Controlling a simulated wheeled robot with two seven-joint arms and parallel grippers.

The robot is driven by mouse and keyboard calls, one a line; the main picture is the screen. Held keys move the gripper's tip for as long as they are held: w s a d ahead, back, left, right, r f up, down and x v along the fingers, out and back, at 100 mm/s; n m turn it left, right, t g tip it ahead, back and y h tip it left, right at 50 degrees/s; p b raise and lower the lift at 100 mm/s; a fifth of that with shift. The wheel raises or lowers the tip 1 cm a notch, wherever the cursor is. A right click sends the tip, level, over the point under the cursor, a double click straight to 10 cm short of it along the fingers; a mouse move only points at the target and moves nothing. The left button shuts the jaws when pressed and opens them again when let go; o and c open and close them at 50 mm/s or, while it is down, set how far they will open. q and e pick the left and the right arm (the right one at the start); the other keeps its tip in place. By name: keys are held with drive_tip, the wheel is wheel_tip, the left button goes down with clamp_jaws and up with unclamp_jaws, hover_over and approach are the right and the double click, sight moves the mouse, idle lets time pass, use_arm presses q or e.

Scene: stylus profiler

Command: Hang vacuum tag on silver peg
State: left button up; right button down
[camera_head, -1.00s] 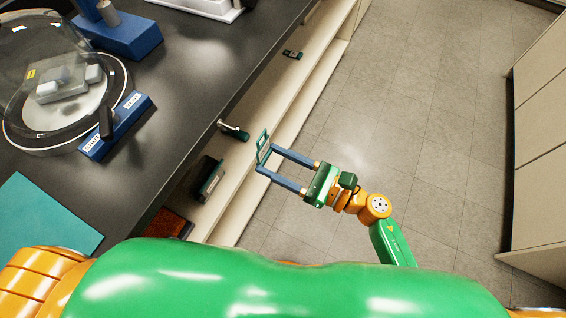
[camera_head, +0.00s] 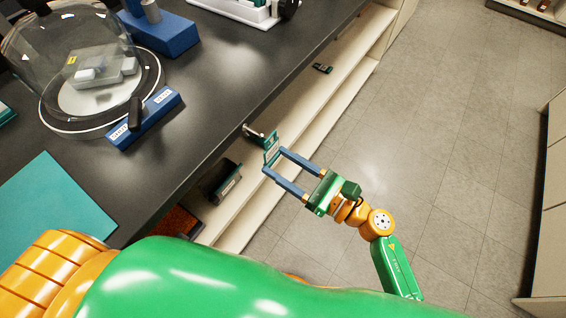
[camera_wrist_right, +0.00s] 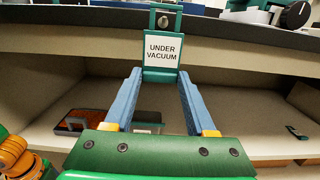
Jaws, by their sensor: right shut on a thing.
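The green vacuum tag (camera_head: 271,152) has a white label reading UNDER VACUUM, clear in the right wrist view (camera_wrist_right: 162,50). My right gripper (camera_head: 267,159) is shut on the tag's lower part, which stands between the fingertips with its loop up. My left gripper is out of view.
The dark bench top (camera_head: 215,75) carries a glass bell jar (camera_head: 85,60), a blue block with labels (camera_head: 145,118) and a teal mat (camera_head: 50,205). Below the bench edge are pale open shelves with a dark green box (camera_head: 222,183) and a small device (camera_head: 322,68). The floor at right is clear.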

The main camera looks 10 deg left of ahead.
sight(267, 159)
idle(0.3)
drive_tip(key=shift+b+x, duration=0.65)
drive_tip(key=shift+x, duration=1.4)
drive_tip(key=shift+f, duration=0.15)
drive_tip(key=shift+f, duration=0.1)
drive_tip(key=shift+f+b, duration=0.4)
drive_tip(key=shift+b, duration=0.15)
drive_tip(key=shift+c, duration=0.7)
unclamp_jaws()
